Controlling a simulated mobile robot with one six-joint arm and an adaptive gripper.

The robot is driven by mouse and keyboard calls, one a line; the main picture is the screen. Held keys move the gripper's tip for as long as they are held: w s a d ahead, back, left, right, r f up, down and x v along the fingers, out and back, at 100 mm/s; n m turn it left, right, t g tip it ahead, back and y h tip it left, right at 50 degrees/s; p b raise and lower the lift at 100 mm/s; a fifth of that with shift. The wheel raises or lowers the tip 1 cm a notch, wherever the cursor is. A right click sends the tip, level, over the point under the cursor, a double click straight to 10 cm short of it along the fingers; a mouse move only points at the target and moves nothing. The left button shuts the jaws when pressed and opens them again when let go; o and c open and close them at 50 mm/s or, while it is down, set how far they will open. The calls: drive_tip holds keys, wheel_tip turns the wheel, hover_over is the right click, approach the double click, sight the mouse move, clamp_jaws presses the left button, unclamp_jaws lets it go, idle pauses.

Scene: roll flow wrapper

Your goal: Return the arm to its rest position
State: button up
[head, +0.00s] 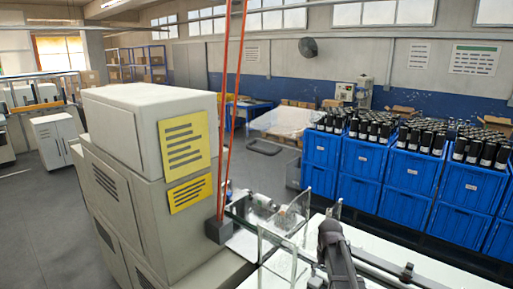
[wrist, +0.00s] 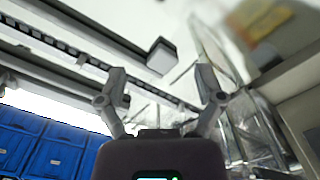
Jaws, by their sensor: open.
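My gripper (wrist: 160,77) shows in the wrist view with its two grey fingers spread wide apart. Nothing is held between them. Beyond the fingers are a white surface, dark rails and a small grey block (wrist: 162,56); I cannot tell how far off these are. In the head view, a dark grey part of my arm (head: 337,250) rises at the bottom, over the white machine bed. The gripper's fingers cannot be made out clearly there.
A white machine cabinet (head: 135,150) with yellow signs stands left. Clear guard panels (head: 280,235) stand close left of my arm. Blue crates (head: 410,165) with dark rolls on top line the right; they also show in the wrist view (wrist: 40,148). Orange cords (head: 232,110) hang in front.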

drive_tip(key=s+a+f+b, duration=0.2)
drive_tip(key=s, duration=0.3)
drive_tip(key=s+a+f+b, duration=0.1)
drive_tip(key=s+a+f, duration=0.1)
drive_tip(key=s, duration=0.3)
drive_tip(key=s+a+f+b, duration=0.2)
drive_tip(key=s+f, duration=0.1)
drive_tip(key=s, duration=0.2)
drive_tip(key=shift+a+b, duration=0.15)
drive_tip(key=shift+b, duration=0.15)
drive_tip(key=shift+o, duration=0.2)
drive_tip(key=c, duration=0.4)
drive_tip(key=shift+c, duration=0.2)
